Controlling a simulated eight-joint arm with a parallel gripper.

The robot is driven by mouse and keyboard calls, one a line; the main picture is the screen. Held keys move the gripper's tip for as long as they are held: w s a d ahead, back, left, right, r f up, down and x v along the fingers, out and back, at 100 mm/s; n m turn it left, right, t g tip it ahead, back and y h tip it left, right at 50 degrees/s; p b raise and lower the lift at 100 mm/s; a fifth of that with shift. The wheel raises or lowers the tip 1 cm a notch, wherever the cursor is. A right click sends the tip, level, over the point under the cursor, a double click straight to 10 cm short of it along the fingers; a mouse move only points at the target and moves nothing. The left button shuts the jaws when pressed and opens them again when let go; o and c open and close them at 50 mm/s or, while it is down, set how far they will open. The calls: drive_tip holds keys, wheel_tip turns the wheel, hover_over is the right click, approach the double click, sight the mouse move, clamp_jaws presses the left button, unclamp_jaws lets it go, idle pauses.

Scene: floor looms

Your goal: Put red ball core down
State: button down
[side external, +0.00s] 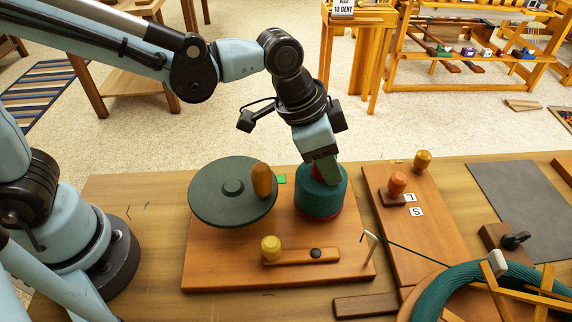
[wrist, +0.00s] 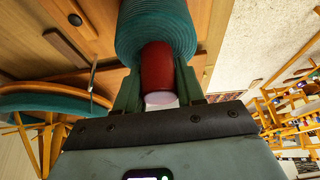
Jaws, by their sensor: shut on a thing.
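The red ball core (wrist: 158,68) carries a thick winding of teal yarn (side external: 321,198). In the side view, its red top shows between my fingers and a red rim (side external: 325,216) shows under the yarn. My gripper (side external: 325,170) is shut on the core's red end from above, with a finger on each side of it in the wrist view. The core stands upright over the right part of the wooden board (side external: 215,270). I cannot tell whether its bottom touches the board.
A dark green disc (side external: 205,190) with an orange-brown knob (side external: 262,180) stands left of the core. A yellow knob (side external: 270,247) on a wooden bar is in front.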

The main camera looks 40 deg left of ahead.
drive_tip(key=shift+r, duration=0.15)
wheel_tip(320, 180, up, 10)
drive_tip(key=shift+f, duration=0.1)
wheel_tip(320, 180, up, 5)
drive_tip(key=a, duration=0.1)
drive_tip(key=s+a, duration=0.2)
drive_tip(key=a, duration=0.9)
drive_tip(key=s+a+m+g+h, duration=0.1)
drive_tip(key=s+a+m, duration=0.1)
drive_tip(key=s+a, duration=0.6)
drive_tip(key=s+a+m, duration=0.2)
drive_tip(key=s+a, duration=0.3)
drive_tip(key=s, duration=0.5)
wheel_tip(320, 180, down, 18)
drive_tip(key=shift+a, duration=0.15)
